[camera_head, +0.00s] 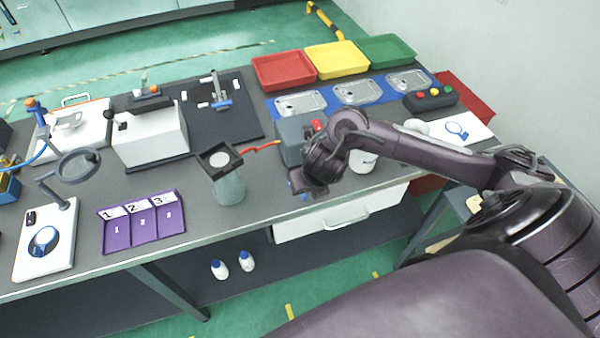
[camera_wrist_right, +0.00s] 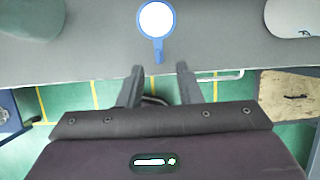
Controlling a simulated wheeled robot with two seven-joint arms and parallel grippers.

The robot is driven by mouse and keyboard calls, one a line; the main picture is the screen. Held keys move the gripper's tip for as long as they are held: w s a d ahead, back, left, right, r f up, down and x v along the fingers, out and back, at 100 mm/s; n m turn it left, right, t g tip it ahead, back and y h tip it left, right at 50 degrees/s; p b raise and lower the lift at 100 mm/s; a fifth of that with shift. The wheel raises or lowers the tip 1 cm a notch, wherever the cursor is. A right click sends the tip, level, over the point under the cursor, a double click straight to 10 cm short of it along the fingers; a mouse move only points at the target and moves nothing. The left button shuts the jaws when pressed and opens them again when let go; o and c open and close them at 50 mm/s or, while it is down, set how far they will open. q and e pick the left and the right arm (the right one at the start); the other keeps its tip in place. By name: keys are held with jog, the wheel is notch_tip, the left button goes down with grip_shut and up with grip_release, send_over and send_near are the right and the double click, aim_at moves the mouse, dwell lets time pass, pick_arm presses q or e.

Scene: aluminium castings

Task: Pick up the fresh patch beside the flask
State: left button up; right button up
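The patch (camera_wrist_right: 156,19), a white disc with a blue rim and blue tab, lies on the grey table in the right wrist view. The greenish flask (camera_head: 230,188) stands near the table's front edge, left of my right gripper (camera_head: 304,188). A pale green shape at the upper left of the wrist view is probably the flask. My right gripper (camera_wrist_right: 158,72) is open and empty, its two fingers apart with the tab just beyond and between the tips. In the head view the arm mostly hides the patch. My left gripper is out of view.
A dark plate with a white disc (camera_head: 220,160) is at the flask's top. A white bottle (camera_head: 362,160) and grey box (camera_head: 293,140) stand close to my right gripper. Purple numbered trays (camera_head: 142,221) lie left. Another blue-rimmed disc (camera_head: 457,130) lies on a white sheet.

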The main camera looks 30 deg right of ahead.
jog(key=x, duration=0.6)
jog(key=shift+w+f, duration=0.25)
jog(key=shift+f, duration=0.1)
grip_shut()
